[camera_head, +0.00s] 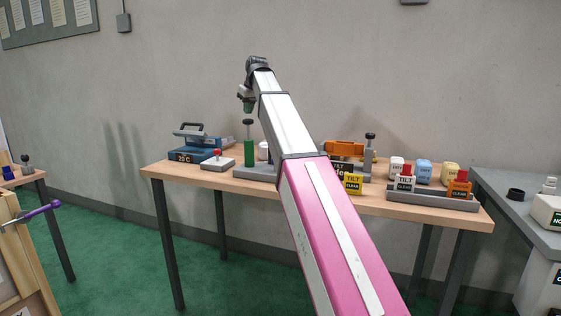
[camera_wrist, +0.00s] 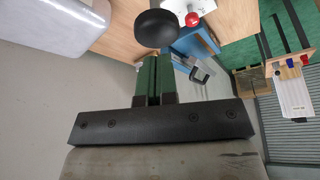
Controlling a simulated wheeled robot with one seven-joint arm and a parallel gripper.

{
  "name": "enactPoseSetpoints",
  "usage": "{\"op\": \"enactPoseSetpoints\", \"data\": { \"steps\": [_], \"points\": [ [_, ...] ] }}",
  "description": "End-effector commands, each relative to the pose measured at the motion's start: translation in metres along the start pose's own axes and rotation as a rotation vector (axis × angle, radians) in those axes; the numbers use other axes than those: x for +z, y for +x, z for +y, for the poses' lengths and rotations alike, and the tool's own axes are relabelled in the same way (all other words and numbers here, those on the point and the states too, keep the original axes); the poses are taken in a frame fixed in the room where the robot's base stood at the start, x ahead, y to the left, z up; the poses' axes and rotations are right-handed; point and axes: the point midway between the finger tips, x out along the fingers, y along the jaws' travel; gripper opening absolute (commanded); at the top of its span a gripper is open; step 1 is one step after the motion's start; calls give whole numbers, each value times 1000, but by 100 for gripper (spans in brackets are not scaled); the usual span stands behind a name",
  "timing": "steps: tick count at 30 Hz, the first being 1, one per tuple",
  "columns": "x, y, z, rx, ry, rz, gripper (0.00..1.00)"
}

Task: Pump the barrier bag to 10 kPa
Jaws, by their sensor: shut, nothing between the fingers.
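The pump shows in the head view as an upright green cylinder (camera_head: 249,153) with a black knob (camera_head: 248,121) on top, on a grey base (camera_head: 245,172). My gripper (camera_head: 248,110), with green fingers, hangs just above the knob. It is shut and empty. In the wrist view my shut fingers (camera_wrist: 155,58) lie close to the round black knob (camera_wrist: 157,28); I cannot tell whether they touch it. A pale grey, shiny thing (camera_wrist: 62,22) at the top left may be the barrier bag. My arm hides part of the base. No pressure reading is legible.
A blue device marked 20 C (camera_head: 190,150) and a grey box with a red knob (camera_head: 217,162) stand left of the pump.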

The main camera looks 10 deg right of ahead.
Motion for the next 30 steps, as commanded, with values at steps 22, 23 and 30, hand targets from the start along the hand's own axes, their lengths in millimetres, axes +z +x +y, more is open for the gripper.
{"op": "enactPoseSetpoints", "data": {
  "steps": [22,23,30],
  "points": [
    [7,16,0,0,0,0,0],
    [7,16,0,0,0,0,0],
    [10,22,0,0,0,0,0]
  ]
}}
